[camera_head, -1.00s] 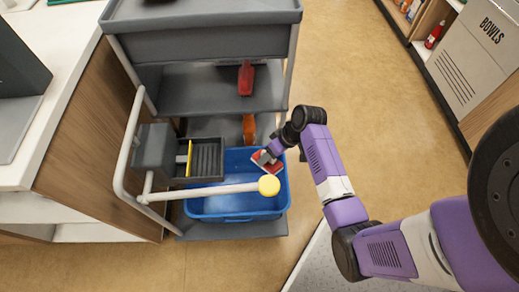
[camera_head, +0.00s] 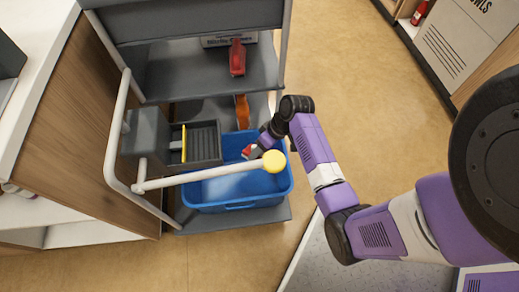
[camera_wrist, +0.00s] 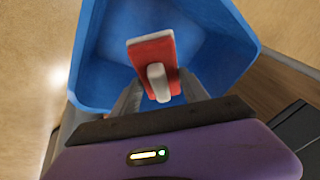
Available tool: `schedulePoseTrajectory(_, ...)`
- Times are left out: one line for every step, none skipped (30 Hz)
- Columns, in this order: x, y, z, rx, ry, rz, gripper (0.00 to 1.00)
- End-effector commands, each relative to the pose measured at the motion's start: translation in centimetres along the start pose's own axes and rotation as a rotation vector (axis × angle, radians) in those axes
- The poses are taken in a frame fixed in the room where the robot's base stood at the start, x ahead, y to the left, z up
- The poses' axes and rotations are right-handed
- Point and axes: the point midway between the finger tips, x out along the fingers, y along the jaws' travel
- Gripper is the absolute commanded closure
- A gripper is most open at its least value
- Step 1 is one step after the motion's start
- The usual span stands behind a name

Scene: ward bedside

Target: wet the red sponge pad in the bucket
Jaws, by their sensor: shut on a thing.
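The red sponge pad (camera_wrist: 150,52) has a white grip (camera_wrist: 157,82) on its back and a pale edge. My gripper (camera_wrist: 156,100) is shut on the white grip, with a grey finger on each side. In the wrist view the pad shows against the inside of the blue bucket (camera_wrist: 92,50). In the head view the bucket (camera_head: 240,200) stands on the cart's low shelf. Only a small red bit of the pad (camera_head: 247,151) shows there, over the bucket's back right part. I cannot tell whether the pad touches water.
A white bar with a yellow knob (camera_head: 273,161) crosses over the bucket. A grey wringer (camera_head: 203,142) stands at its left. The grey cart (camera_head: 150,75) holds a red item (camera_head: 237,58) and an orange item (camera_head: 242,111). Open floor (camera_head: 370,120) lies to the right.

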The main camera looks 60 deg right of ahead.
Motion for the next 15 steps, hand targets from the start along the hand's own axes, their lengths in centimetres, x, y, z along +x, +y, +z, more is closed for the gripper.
schedulePoseTrajectory(0.7, 0.2, 0.2, 0.0, -0.001, 0.0, 0.8)
schedulePoseTrajectory(0.9, 0.3, 0.3, 0.0, 0.0, 0.0, 0.8)
schedulePoseTrajectory(1.2, 0.4, 0.4, 0.0, 0.0, 0.0, 0.8)
schedulePoseTrajectory(1.5, 0.5, 0.5, 0.0, 0.0, 0.0, 0.8)
schedulePoseTrajectory(1.8, 0.5, 0.6, 0.0, 0.0, 0.0, 0.8)
schedulePoseTrajectory(2.1, 0.6, 0.7, -0.001, -0.001, -0.001, 0.8)
schedulePoseTrajectory(2.3, 0.7, 0.8, -0.001, -0.001, -0.001, 0.8)
schedulePoseTrajectory(2.6, 0.8, 0.8, -0.001, -0.001, -0.001, 0.8)
schedulePoseTrajectory(2.9, 0.9, 0.9, -0.001, -0.001, -0.001, 0.8)
schedulePoseTrajectory(3.1, 0.9, 1.0, -0.001, 0.0, 0.0, 0.8)
schedulePoseTrajectory(3.4, 1.0, 1.1, -0.001, 0.0, 0.0, 0.8)
schedulePoseTrajectory(3.7, 1.2, 1.2, 0.0, 0.0, 0.0, 0.8)
schedulePoseTrajectory(4.0, 1.2, 1.3, 0.0, 0.0, 0.0, 0.8)
schedulePoseTrajectory(4.2, 1.3, 1.4, 0.0, 0.0, 0.0, 0.8)
schedulePoseTrajectory(4.5, 1.4, 1.5, 0.0, 0.0, 0.0, 0.8)
